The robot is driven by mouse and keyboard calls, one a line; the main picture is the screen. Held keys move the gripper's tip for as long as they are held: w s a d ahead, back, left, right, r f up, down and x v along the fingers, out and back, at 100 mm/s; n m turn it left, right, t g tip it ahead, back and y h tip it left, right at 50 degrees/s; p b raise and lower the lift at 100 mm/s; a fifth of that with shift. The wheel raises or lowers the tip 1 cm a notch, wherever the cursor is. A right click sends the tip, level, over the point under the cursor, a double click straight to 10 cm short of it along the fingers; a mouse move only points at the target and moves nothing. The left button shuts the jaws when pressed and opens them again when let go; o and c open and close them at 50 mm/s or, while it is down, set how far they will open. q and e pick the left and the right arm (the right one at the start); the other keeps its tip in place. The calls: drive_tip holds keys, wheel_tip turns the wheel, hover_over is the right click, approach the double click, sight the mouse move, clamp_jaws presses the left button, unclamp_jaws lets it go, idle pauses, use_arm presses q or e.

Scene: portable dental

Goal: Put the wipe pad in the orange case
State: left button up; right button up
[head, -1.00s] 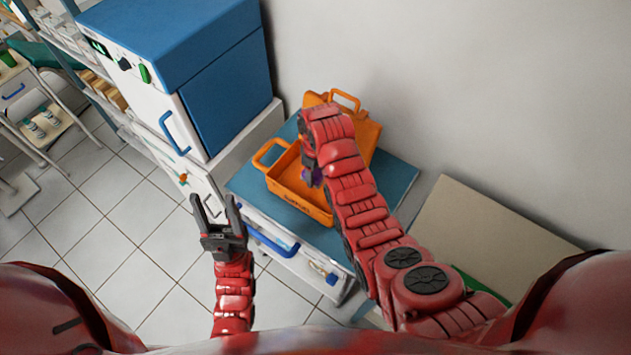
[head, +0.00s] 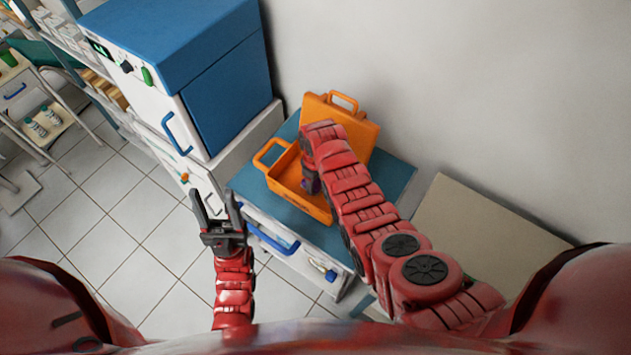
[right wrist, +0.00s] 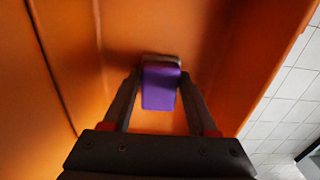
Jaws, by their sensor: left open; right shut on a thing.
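The orange case (head: 318,207) stands open on a blue-topped cabinet, with its lid raised at the back. My right gripper (right wrist: 160,88) is shut on a purple pad (right wrist: 160,90), which I take to be the wipe pad. In the right wrist view the pad is between the fingertips, with the orange walls of the case around it. I cannot tell whether the pad touches the case floor. My left gripper (head: 218,212) is open and empty, left of the case and in front of the cabinet.
The blue cabinet top (head: 393,185) has bare room right of the case. A tall blue and white unit (head: 190,80) stands to the left. Tiled floor (head: 110,240) is clear at the left.

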sight(315, 182)
drive_tip(key=o, duration=1.3)
drive_tip(key=shift+f, duration=0.1)
drive_tip(key=shift+o, duration=0.2)
drive_tip(key=shift+r+p, duration=0.3)
wheel_tip(315, 182, up, 9)
drive_tip(key=b, duration=0.3)
drive_tip(key=shift+w+f, duration=0.1)
wheel_tip(315, 182, up, 3)
drive_tip(key=p, duration=0.3)
